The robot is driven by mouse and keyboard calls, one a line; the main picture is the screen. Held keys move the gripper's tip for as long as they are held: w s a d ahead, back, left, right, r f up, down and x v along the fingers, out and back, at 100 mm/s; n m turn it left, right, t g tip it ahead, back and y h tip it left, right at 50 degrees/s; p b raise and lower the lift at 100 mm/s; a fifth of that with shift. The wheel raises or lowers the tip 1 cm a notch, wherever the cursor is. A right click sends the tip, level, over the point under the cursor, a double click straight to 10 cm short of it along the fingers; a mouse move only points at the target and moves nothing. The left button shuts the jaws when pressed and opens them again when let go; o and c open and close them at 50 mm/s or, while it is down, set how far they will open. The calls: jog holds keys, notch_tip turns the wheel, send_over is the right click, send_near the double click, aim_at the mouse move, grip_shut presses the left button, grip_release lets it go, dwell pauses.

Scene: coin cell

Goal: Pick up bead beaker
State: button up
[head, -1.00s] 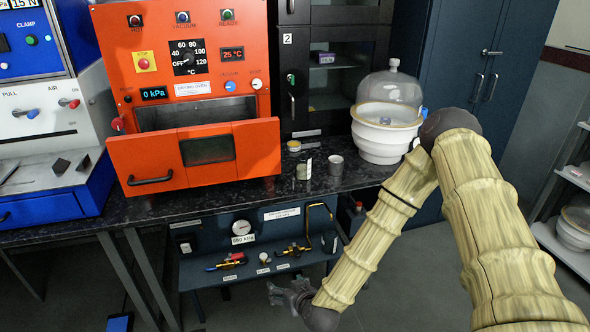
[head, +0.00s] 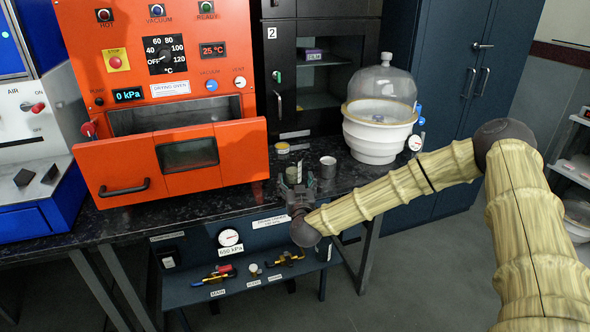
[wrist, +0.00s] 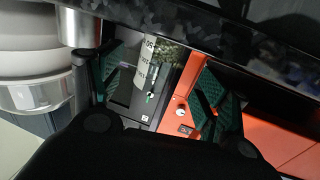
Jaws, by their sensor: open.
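The bead beaker (wrist: 173,54) is a clear vessel with dark green grains and a white label. In the wrist view it shows ahead, between the two green-padded fingers of my gripper (wrist: 160,78). The fingers are apart, with no contact visible. In the head view my gripper (head: 297,183) is at the front of the black counter and hides most of the beaker. I cannot tell the exact gap between gripper and beaker.
A metal cup (head: 327,167) stands just right of the gripper, and it also shows in the wrist view (wrist: 80,25). A small yellow-topped tin (head: 283,148) stands behind. The white desiccator (head: 375,140) is at right; the orange oven's open drawer (head: 170,165) is at left.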

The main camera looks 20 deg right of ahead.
aim_at(294, 174)
jog(key=shift+w+a+f, duration=0.15)
jog(key=shift+w+f, duration=0.05)
jog(key=shift+w, duration=0.4)
jog(key=shift+w+a+f, duration=0.1)
jog(key=shift+w+f, duration=0.05)
jog(key=shift+w, duration=0.4)
jog(key=shift+w+d+r, duration=0.2)
jog(key=shift+w+d, duration=0.1)
jog(key=shift+d, duration=0.05)
jog(key=shift+w+d+r, duration=0.1)
jog(key=shift+w+d, duration=0.1)
jog(key=shift+w, duration=0.55)
jog(key=shift+w+d+f, duration=0.1)
jog(key=shift+w+d, duration=0.1)
jog(key=shift+w, duration=0.5)
jog(key=shift+w+d+r, duration=0.1)
jog(key=shift+w+d, duration=0.1)
jog(key=shift+w, duration=0.55)
jog(key=c, duration=1.2)
